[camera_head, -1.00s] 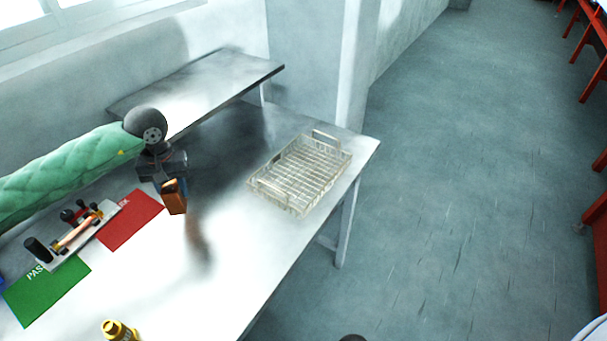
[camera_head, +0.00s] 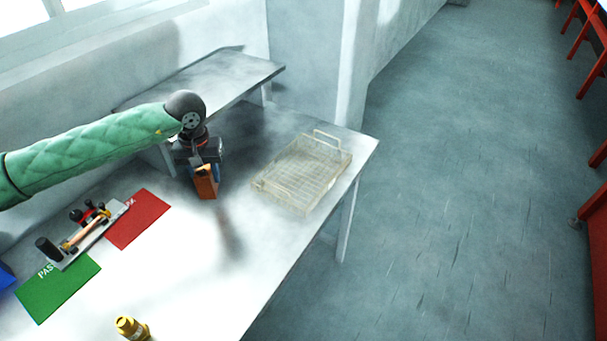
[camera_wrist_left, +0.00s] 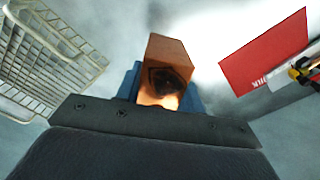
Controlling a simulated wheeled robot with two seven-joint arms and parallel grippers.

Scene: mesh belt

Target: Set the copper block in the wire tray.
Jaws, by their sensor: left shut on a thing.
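The copper block (camera_head: 206,184) is an orange-brown block held upright in my left gripper (camera_head: 203,168), above the metal table and left of the wire tray. In the left wrist view the block (camera_wrist_left: 168,62) sits between the blue fingers, which are shut on it. The wire tray (camera_head: 262,186) is a pale mesh basket with raised end handles, at the table's right end. Its corner also shows at the upper left of the left wrist view (camera_wrist_left: 62,32). The tray looks empty. My right gripper is not in view.
A red mat (camera_head: 138,219) and a green mat (camera_head: 57,289) lie on the table (camera_head: 190,285) at left, beside a plate with a clamp tool (camera_head: 85,237). A raised shelf (camera_head: 215,78) runs along the back wall.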

